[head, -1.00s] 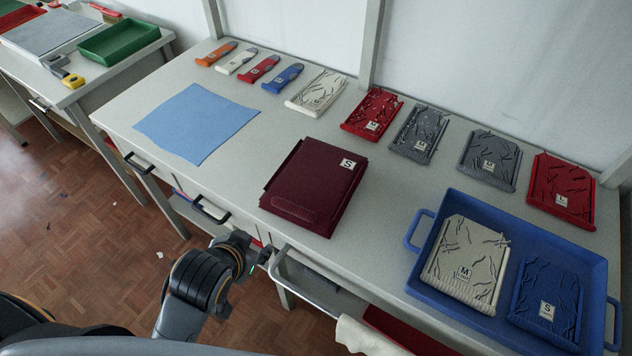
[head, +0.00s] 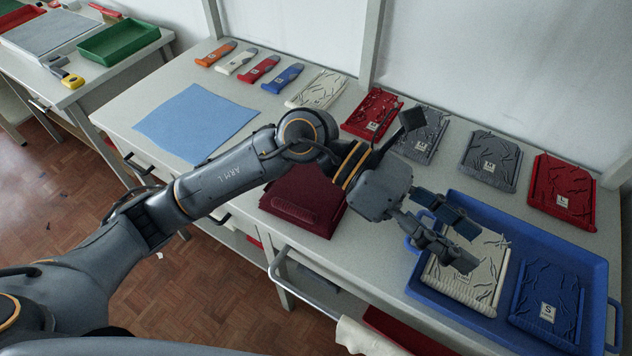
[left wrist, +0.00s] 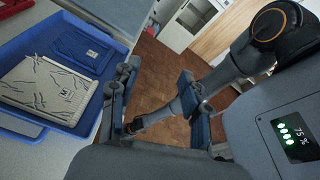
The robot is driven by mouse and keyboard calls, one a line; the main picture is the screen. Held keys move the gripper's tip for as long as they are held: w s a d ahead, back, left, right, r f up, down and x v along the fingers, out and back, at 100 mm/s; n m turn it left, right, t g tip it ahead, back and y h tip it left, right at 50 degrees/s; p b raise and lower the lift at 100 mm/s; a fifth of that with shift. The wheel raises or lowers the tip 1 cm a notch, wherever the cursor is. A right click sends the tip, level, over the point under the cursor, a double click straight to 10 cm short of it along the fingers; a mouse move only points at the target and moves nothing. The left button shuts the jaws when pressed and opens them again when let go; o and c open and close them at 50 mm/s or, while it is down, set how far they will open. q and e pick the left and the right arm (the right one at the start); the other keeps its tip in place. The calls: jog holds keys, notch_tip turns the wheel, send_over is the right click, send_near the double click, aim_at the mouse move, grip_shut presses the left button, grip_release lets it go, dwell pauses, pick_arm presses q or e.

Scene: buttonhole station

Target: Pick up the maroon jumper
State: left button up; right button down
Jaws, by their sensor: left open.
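The maroon jumper (head: 300,205) lies folded on the grey table. My left arm crosses over it in the head view and hides much of it, including its size label. My left gripper (head: 469,246) is open and empty. It is to the right of the jumper, over the blue tray's left part and the cream jumper there. In the left wrist view the open fingers (left wrist: 157,78) have nothing between them, and the maroon jumper does not show.
The blue tray (head: 597,300) holds a cream jumper (head: 490,285) and a blue jumper (head: 548,300). A light blue cloth (head: 185,120) lies left. A metal rail (head: 310,290) runs along the front edge.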

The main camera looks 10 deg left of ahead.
pick_arm(q)
jog(key=w+a+f+m+t+y, duration=0.1)
jog(key=w+a+f+m+y, duration=0.1)
jog(key=w+a+f+y, duration=0.3)
jog(key=t+y+p, duration=0.1)
jog(key=t+y, duration=0.4)
jog(key=y, duration=0.6)
send_over(294, 207)
jog(key=d, duration=0.1)
jog(key=f, duration=1.1)
jog(key=shift+s+f, duration=0.3)
jog(key=shift+f, duration=0.3)
jog(key=f+p, duration=0.1)
jog(key=f, duration=0.1)
jog(key=a+f+p, duration=0.1)
jog(key=f+p, duration=0.1)
jog(key=shift+w+f, duration=0.15)
jog(key=shift+f, duration=0.5)
grip_shut()
